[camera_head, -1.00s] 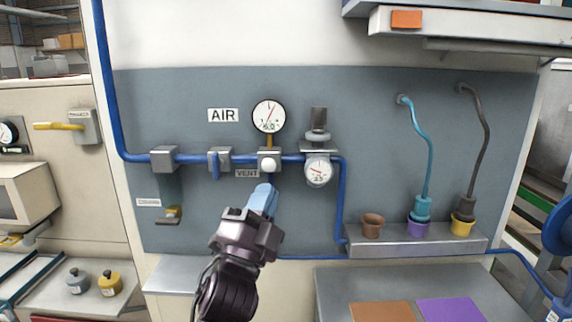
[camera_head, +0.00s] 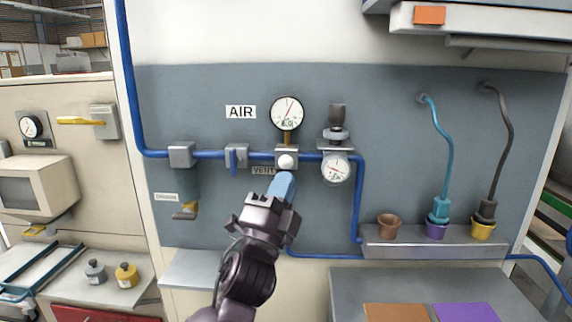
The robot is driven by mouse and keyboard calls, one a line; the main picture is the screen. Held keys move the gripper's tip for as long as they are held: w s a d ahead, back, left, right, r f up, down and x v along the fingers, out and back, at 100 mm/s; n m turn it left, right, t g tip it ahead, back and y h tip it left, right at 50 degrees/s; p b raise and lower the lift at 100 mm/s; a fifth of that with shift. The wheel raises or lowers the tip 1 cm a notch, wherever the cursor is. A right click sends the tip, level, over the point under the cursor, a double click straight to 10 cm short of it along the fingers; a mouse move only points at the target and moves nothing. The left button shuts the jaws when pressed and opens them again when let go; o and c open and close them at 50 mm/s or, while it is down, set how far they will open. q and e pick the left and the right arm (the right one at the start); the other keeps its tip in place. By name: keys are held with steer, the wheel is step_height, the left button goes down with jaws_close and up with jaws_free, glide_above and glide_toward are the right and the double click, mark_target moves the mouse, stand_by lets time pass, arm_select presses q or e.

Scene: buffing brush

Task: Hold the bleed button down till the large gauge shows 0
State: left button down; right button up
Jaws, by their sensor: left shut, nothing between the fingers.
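The white round bleed button (camera_head: 286,161) sits on a grey block on the blue air pipe, above a partly covered VENT label (camera_head: 262,171). The large gauge (camera_head: 287,113) is just above it; its needle points up and slightly right, and its small number is blurred, about 6.0. My left gripper (camera_head: 284,184) is shut and empty, with its blue fingertips pointing up just below the button. I cannot tell whether they touch it. My right gripper is not in view.
A smaller gauge (camera_head: 336,168) hangs under a regulator right of the button. A blue lever (camera_head: 236,158) and a grey valve block (camera_head: 181,155) are to the left. A shelf (camera_head: 434,243) with coloured cups and hoses is at lower right.

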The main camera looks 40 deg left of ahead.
mark_target(286, 161)
arm_select(q)
steer(key=shift+w+a, duration=0.5)
steer(key=shift+w, duration=0.3)
steer(key=shift+w+a, duration=0.5)
steer(key=shift+w, duration=0.3)
steer(key=shift+w+a, duration=0.5)
steer(key=shift+w, duration=0.3)
steer(key=shift+w+a, duration=0.2)
steer(key=shift+w, duration=0.15)
stand_by(0.6)
steer(key=shift+w+a, duration=0.1)
steer(key=shift+w, duration=0.05)
steer(key=shift+w+a, duration=0.2)
steer(key=shift+w, duration=0.1)
stand_by(0.9)
